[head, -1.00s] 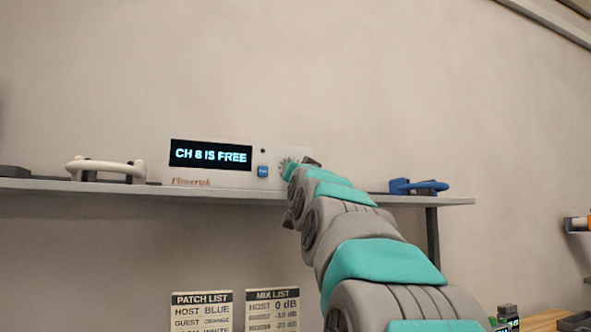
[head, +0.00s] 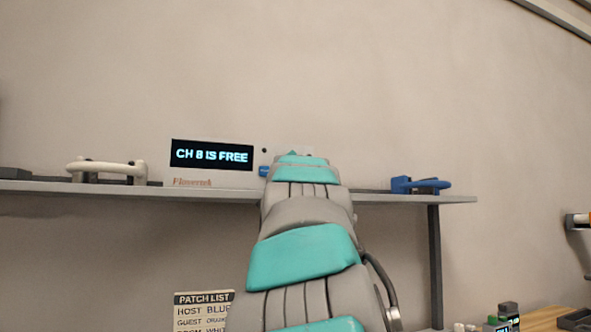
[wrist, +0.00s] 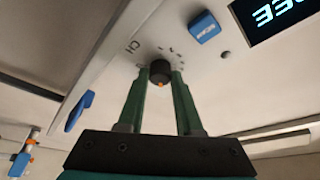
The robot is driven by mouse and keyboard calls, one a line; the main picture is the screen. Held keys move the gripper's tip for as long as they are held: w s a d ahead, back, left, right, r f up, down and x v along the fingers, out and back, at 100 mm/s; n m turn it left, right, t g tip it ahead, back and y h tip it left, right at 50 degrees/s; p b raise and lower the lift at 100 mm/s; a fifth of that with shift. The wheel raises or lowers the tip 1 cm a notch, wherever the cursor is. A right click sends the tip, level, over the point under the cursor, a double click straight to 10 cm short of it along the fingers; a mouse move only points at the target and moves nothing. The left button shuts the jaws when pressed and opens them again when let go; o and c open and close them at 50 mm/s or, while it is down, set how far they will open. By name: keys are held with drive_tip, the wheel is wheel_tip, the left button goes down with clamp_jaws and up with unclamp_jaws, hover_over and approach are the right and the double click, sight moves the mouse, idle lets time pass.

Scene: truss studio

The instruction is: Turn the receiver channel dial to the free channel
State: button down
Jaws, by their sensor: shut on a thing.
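The white receiver (head: 205,180) stands on the shelf, its display (head: 212,155) reading "CH 8 IS FREE". In the wrist view the black channel dial (wrist: 160,72) sits on the receiver's front, with an orange mark at its near edge and printed ticks and "CH" around it. My gripper (wrist: 161,80) is shut on the dial, one green finger on each side. The number that the mark points to cannot be read. In the head view my arm hides the dial and the gripper.
A blue button (wrist: 204,27) is on the receiver near the dial. The shelf (head: 100,187) also holds a white handled item (head: 106,168) at left and a blue clamp-like item (head: 420,185) at right. A patch list (head: 203,310) hangs on the wall below.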

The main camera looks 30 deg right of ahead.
idle(0.3)
drive_tip(key=c, duration=0.6)
unclamp_jaws()
drive_tip(key=b+v, duration=0.1)
drive_tip(key=v, duration=0.6)
drive_tip(key=shift+s+a+f, duration=0.15)
drive_tip(key=shift+s, duration=0.15)
